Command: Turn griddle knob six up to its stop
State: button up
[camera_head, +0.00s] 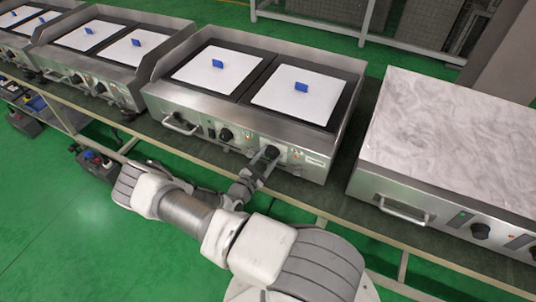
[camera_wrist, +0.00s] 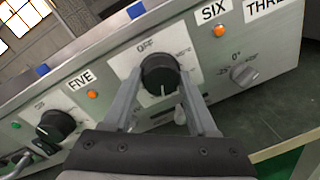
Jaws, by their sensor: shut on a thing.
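Griddle knob six (camera_wrist: 160,74) is a round black knob on the steel front panel, with the SIX label (camera_wrist: 212,13) to its upper right. A pale mark on its face points roughly down, away from the OFF marking above it. My gripper (camera_wrist: 160,78) has one finger on each side of the knob and is shut on it. In the head view, my gripper (camera_head: 260,166) reaches the right knob (camera_head: 271,152) of the middle griddle (camera_head: 210,104). There the arm's end partly covers the knob.
Knob five (camera_wrist: 56,125) sits left of my gripper. A smaller grey knob (camera_wrist: 243,73) sits to the right. Orange lamps (camera_wrist: 219,30) are lit beside the labels. A marble-topped appliance (camera_head: 450,130) stands to the right on the same bench, and another griddle (camera_head: 95,50) to the left.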

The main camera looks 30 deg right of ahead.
jog(key=shift+m+p, duration=0.5)
jog(key=shift+m, duration=0.6)
jog(key=o, duration=1.4)
jog(key=shift+c, duration=0.2)
jog(key=v, duration=1.7)
jog(key=shift+a+b, duration=0.2)
jog(key=shift+b, duration=0.15)
jog(key=shift+s+r, duration=0.15)
